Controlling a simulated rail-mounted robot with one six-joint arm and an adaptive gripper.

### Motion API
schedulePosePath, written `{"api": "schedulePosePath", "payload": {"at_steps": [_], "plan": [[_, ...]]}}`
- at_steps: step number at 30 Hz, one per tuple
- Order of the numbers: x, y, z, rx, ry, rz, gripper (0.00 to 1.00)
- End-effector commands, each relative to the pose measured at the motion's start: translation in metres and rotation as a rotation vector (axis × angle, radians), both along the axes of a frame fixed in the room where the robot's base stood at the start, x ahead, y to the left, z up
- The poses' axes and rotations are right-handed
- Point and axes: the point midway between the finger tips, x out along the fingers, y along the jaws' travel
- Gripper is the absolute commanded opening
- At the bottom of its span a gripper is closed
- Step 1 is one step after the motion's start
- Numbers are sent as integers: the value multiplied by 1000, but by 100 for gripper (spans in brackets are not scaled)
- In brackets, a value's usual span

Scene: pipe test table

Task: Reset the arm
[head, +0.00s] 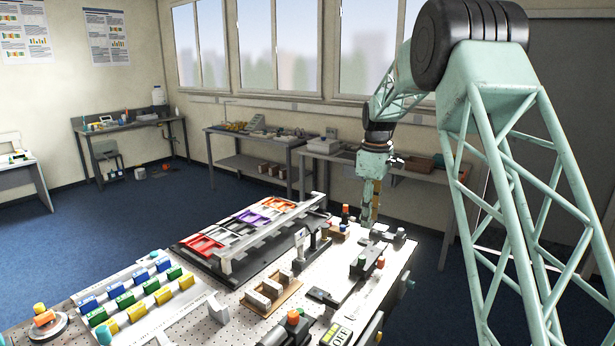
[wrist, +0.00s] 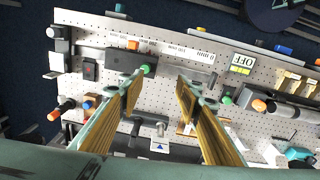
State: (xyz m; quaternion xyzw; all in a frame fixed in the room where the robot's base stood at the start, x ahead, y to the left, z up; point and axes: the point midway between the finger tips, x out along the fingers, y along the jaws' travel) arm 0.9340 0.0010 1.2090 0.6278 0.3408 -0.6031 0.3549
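My gripper (head: 369,220) points down at the far right end of the perforated test table (head: 225,325) in the head view. In the wrist view my gripper (wrist: 158,92) has its two long brownish fingers spread apart, with nothing between them. The perforated board and a dark cylindrical fitting (wrist: 150,124) show below and between the fingers. My fingers appear above the table top; the exact height cannot be told. My arm is folded, with its lattice links coming down from the upper right of the head view.
A black rack with coloured trays (head: 245,222), rows of coloured blocks (head: 136,297) and a wooden holder (head: 271,295) stand on the table. Small valves and knobs line its right edge. An OFF display (head: 337,335) is at the front, also in the wrist view (wrist: 242,61). Workbenches line the wall.

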Motion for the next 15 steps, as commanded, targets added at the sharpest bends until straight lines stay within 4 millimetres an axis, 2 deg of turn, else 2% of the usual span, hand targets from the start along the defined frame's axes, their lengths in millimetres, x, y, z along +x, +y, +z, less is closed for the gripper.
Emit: {"api": "schedulePosePath", "payload": {"at_steps": [15], "plan": [[-75, 0, 71, 8, -44, -140, 32]]}}
